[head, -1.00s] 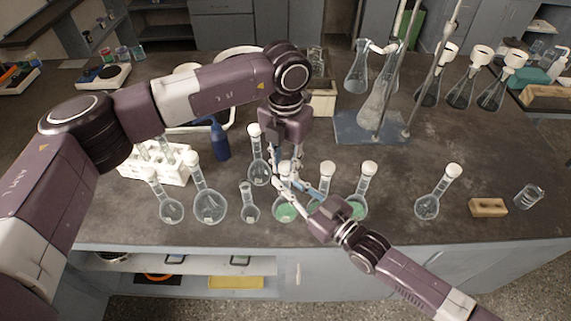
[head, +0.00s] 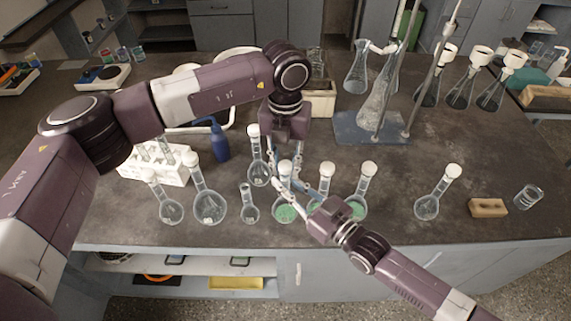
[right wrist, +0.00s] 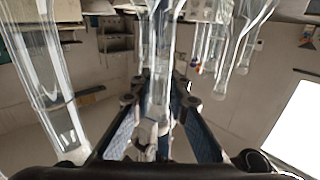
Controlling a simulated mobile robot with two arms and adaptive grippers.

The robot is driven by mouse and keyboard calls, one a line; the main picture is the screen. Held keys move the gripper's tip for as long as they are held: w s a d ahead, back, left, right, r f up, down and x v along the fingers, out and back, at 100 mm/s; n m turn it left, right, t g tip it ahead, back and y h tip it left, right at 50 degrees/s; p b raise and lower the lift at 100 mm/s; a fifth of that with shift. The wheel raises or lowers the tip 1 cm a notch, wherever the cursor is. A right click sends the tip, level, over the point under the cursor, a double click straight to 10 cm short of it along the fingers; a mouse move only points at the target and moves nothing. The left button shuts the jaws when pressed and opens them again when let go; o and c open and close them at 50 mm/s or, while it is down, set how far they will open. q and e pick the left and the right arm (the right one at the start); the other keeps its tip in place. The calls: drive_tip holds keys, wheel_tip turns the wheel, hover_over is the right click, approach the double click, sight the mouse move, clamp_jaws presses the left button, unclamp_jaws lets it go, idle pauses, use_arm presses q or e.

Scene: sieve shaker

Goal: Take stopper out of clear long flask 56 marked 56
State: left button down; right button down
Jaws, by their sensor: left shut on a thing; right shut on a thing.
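Several clear long-necked flasks with white stoppers stand along the bench; I cannot read a 56 on any. My right gripper (head: 287,185) is shut on the glass neck of a flask with green contents (head: 286,213). A clear neck also shows between its fingers in the right wrist view (right wrist: 160,80). My left gripper (head: 286,165) points down from above, shut around the white stopper (head: 285,167) at this neck's top. The fingers crowd this spot, so I cannot tell whether stopper and neck are apart.
A stoppered flask (head: 257,172) stands close behind left; two green-filled flasks, one showing here (head: 367,180), stand close right. A blue bottle (head: 219,140) and white rack (head: 155,165) are further left. The bench right of the flasks has free room.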

use_arm(q)
drive_tip(key=shift+r, duration=1)
drive_tip(key=shift+r, duration=2.05)
use_arm(e)
drive_tip(key=c, duration=1.8)
unclamp_jaws()
drive_tip(key=shift+o, duration=0.2)
